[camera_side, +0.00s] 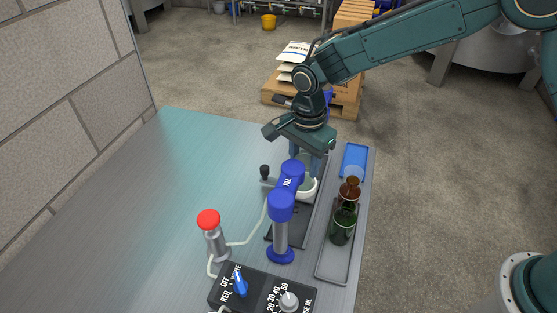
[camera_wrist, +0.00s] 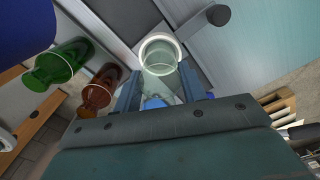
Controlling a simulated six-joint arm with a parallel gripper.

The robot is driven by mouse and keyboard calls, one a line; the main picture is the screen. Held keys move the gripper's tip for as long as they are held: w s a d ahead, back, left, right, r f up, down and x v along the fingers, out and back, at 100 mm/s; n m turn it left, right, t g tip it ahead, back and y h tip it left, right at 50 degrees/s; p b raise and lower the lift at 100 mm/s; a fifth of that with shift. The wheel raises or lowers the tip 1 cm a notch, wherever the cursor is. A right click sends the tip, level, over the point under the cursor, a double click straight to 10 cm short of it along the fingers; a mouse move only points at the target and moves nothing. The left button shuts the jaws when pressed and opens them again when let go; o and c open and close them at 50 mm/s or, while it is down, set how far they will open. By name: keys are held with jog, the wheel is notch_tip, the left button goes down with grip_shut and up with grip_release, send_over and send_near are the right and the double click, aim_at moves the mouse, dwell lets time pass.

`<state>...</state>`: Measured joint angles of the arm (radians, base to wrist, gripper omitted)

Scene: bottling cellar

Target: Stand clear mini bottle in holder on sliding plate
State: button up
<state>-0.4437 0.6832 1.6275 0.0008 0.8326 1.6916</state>
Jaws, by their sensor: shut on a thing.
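My gripper (camera_side: 307,171) points down and is shut on the clear mini bottle (camera_side: 306,183), with one finger on each side of it. The bottle looks upright, partly hidden by the blue filling head. A white ring-shaped holder (camera_side: 308,194) sits around or just under the bottle's lower end, on the dark sliding plate (camera_side: 285,229). In the wrist view the clear bottle (camera_wrist: 161,68) lies between the fingers, lined up with the pale ring (camera_wrist: 160,38). I cannot tell whether its base rests fully in the holder.
The blue filling head (camera_side: 282,203) stands close in front of my gripper. A grey tray (camera_side: 330,270) at right holds a brown bottle (camera_side: 349,190) and a green bottle (camera_side: 342,226). A blue tray (camera_side: 354,158) lies behind. A red button (camera_side: 208,219) and control box (camera_side: 262,293) stand front left.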

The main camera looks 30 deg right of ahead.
jog(key=shift+f, duration=0.65)
dwell(0.9)
jog(key=o, duration=1.6)
jog(key=shift+r, duration=0.15)
jog(key=shift+r, duration=2.85)
